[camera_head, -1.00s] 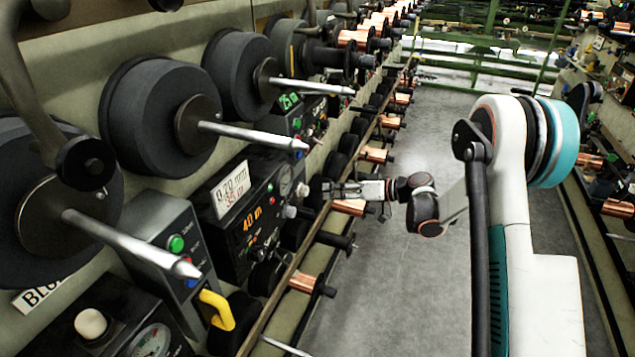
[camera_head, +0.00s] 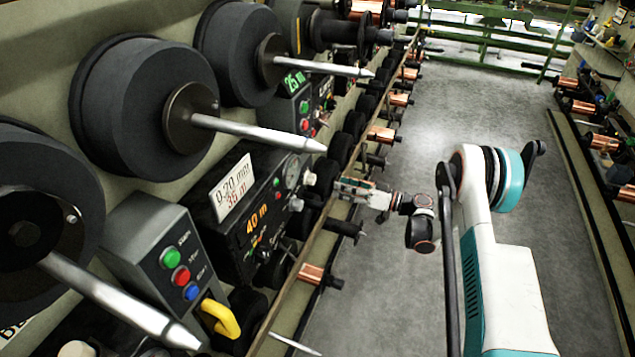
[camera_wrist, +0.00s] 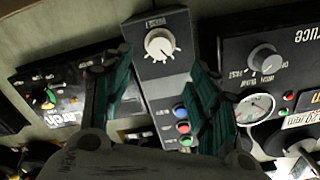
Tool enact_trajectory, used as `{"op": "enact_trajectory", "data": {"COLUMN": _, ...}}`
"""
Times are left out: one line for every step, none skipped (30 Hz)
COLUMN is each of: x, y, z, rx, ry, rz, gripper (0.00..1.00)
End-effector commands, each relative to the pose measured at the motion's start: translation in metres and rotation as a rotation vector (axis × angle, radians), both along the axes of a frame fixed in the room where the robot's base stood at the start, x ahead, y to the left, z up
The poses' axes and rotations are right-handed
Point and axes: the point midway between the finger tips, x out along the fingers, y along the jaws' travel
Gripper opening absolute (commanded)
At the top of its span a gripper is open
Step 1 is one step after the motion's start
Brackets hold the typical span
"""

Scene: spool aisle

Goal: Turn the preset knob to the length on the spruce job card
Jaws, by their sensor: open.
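A white card (camera_head: 232,188) reading 0.20 mm in black and 35 m in red stands on a black control panel. An orange display (camera_head: 257,219) there reads 40 m. In the wrist view, a black panel (camera_wrist: 296,62) lettered "…uce" at right bears a grey knob (camera_wrist: 262,57), a gauge and part of a 0.20 mm card. My gripper (camera_wrist: 160,62) is open and empty; a white knob (camera_wrist: 160,43) on a grey box shows between its fingers, and I cannot tell how far off. In the head view my gripper (camera_head: 350,189) is beyond the panel, small and partly merged with the background.
A grey box (camera_head: 160,262) with green, red and blue buttons and a yellow handle (camera_head: 220,318) stands nearer. Metal spindles (camera_head: 262,134) jut out from large black drums. Copper spools (camera_head: 312,274) line the rail. The grey aisle floor (camera_head: 400,270) is clear.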

Motion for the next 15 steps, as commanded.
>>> {"op": "enact_trajectory", "data": {"x": 0.003, "y": 0.011, "z": -0.002, "rx": 0.0, "ry": 0.0, "rz": 0.002, "gripper": 0.54}}
{"op": "enact_trajectory", "data": {"x": 0.005, "y": 0.017, "z": -0.002, "rx": 0.0, "ry": 0.0, "rz": 0.003, "gripper": 0.54}}
{"op": "enact_trajectory", "data": {"x": 0.008, "y": 0.024, "z": -0.002, "rx": 0.0, "ry": 0.0, "rz": 0.002, "gripper": 0.54}}
{"op": "enact_trajectory", "data": {"x": 0.01, "y": 0.03, "z": -0.002, "rx": 0.0, "ry": 0.0, "rz": 0.002, "gripper": 0.54}}
{"op": "enact_trajectory", "data": {"x": 0.012, "y": 0.036, "z": -0.002, "rx": 0.0, "ry": 0.0, "rz": 0.002, "gripper": 0.54}}
{"op": "enact_trajectory", "data": {"x": 0.015, "y": 0.043, "z": -0.002, "rx": -0.001, "ry": 0.0, "rz": 0.003, "gripper": 0.54}}
{"op": "enact_trajectory", "data": {"x": 0.017, "y": 0.048, "z": -0.002, "rx": 0.0, "ry": 0.0, "rz": 0.001, "gripper": 0.54}}
{"op": "enact_trajectory", "data": {"x": 0.019, "y": 0.053, "z": -0.002, "rx": 0.0, "ry": 0.0, "rz": 0.001, "gripper": 0.54}}
{"op": "enact_trajectory", "data": {"x": 0.021, "y": 0.06, "z": -0.002, "rx": 0.0, "ry": 0.001, "rz": 0.002, "gripper": 0.54}}
{"op": "enact_trajectory", "data": {"x": 0.022, "y": 0.064, "z": -0.002, "rx": 0.0, "ry": 0.001, "rz": 0.001, "gripper": 0.54}}
{"op": "enact_trajectory", "data": {"x": 0.024, "y": 0.068, "z": -0.002, "rx": 0.0, "ry": 0.001, "rz": 0.001, "gripper": 0.54}}
{"op": "enact_trajectory", "data": {"x": 0.026, "y": 0.073, "z": -0.002, "rx": -0.001, "ry": 0.001, "rz": 0.0, "gripper": 0.54}}
{"op": "enact_trajectory", "data": {"x": 0.027, "y": 0.076, "z": -0.002, "rx": 0.0, "ry": 0.001, "rz": 0.001, "gripper": 0.54}}
{"op": "enact_trajectory", "data": {"x": 0.029, "y": 0.079, "z": -0.001, "rx": 0.0, "ry": 0.001, "rz": 0.001, "gripper": 0.54}}
{"op": "enact_trajectory", "data": {"x": 0.03, "y": 0.082, "z": -0.001, "rx": -0.001, "ry": 0.001, "rz": 0.0, "gripper": 0.54}}
